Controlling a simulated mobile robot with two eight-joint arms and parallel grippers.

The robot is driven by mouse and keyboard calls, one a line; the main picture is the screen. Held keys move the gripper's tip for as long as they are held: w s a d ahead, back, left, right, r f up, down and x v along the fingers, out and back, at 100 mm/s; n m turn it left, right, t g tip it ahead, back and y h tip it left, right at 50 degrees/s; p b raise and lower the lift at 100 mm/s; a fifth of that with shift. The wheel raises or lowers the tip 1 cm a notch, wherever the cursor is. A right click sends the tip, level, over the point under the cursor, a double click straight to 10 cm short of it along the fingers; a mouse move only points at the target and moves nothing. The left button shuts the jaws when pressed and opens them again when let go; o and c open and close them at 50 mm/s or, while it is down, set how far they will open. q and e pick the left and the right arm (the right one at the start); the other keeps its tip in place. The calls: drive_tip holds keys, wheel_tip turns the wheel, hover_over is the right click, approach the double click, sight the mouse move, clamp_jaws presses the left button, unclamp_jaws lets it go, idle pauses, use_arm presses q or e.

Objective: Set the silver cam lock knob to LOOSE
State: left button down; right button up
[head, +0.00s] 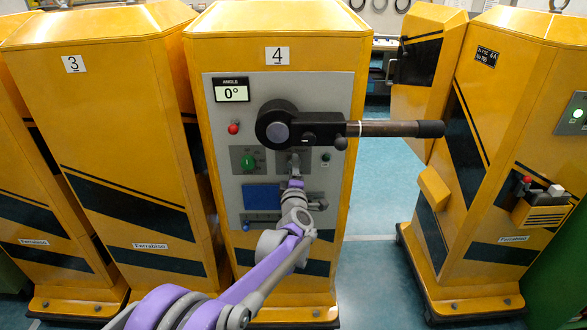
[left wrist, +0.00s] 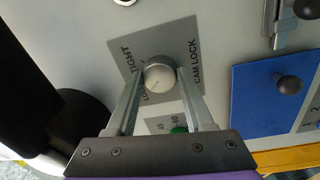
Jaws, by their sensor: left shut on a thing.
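The silver cam lock knob (left wrist: 159,76) is round and sits on a grey plate (left wrist: 118,48) in the left wrist view. The plate reads TIGHT and CAM LOCK; a third word beside the knob is partly hidden by a finger. My left gripper (left wrist: 161,82) is shut on the knob, one finger on each side. In the head view my left gripper (head: 293,172) reaches the panel of cabinet 4, below the big lever, and hides the knob there. My right gripper is not in view.
A large black lever (head: 390,129) sticks out to the right just above my gripper. The panel (head: 228,112) also has a red knob (head: 233,128), a green knob (head: 248,161), a blue plate (head: 261,197) and an angle display (head: 232,89) reading 0°.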

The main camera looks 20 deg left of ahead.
use_arm(q)
drive_tip(key=shift+c, duration=1.4)
unclamp_jaws()
drive_tip(key=shift+s, duration=0.1)
drive_tip(key=v, duration=1)
drive_tip(key=shift+s+b, duration=0.3)
drive_tip(key=shift+b, duration=0.1)
drive_tip(key=shift+d, duration=0.1)
